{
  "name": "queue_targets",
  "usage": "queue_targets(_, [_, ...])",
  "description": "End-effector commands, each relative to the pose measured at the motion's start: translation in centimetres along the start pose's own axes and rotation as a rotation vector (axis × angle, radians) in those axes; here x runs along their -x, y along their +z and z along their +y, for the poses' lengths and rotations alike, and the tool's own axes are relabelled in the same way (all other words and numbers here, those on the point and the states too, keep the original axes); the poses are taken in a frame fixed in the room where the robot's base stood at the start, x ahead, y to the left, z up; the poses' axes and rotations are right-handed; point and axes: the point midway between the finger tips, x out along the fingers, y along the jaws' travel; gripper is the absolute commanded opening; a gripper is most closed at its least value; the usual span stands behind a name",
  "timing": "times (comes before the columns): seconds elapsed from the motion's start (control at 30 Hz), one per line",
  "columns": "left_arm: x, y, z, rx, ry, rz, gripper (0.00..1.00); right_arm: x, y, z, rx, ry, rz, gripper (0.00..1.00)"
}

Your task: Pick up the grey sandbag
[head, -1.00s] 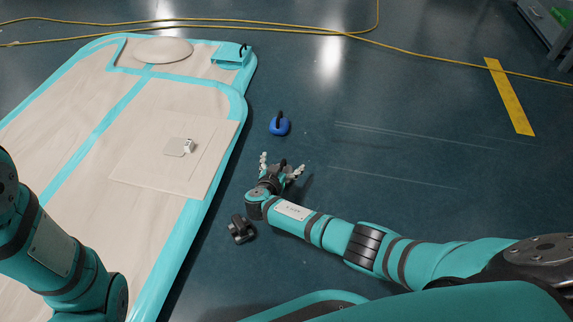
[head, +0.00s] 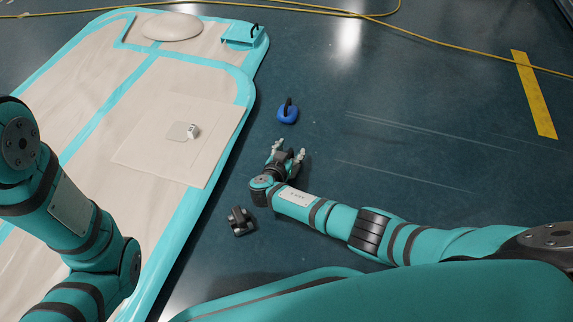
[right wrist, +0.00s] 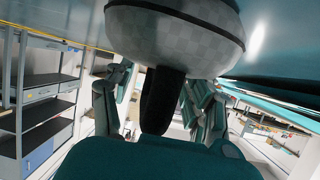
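The grey sandbag (right wrist: 175,30) fills the top of the right wrist view. It has a pale checked surface, a dark band and a thick black strap that reaches toward my right gripper. In the head view my right gripper (head: 288,152) is low over the floor beside the inflatable track, its pale fingertips apart around something dark. Most of the sandbag is hidden there. Whether the fingers touch the strap cannot be seen.
A blue sandbag (head: 288,115) with a black handle stands just beyond my right gripper. A small dark object (head: 240,221) lies near my right wrist. The track (head: 215,170) borders the left side. A yellow cable (head: 440,45) crosses the back. Floor to the right is clear.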

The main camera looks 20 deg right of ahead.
Motion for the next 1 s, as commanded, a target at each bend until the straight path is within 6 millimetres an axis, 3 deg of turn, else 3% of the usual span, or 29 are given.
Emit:
queue_targets(0.07, [0.04,0.15,-0.01,0.0,0.0,-0.003,0.4,-0.08,0.12,0.22,0.003,0.005,-0.001,0.41])
queue_targets(0.37, [0.12,0.51,-0.01,-0.001,0.0,-0.01,0.4,-0.12,0.19,0.33,0.004,0.007,-0.002,0.01])
queue_targets(1.0, [-0.13,0.35,-0.06,-0.001,0.0,-0.006,0.4,-0.56,-0.71,0.38,0.004,0.006,0.0,0.0])
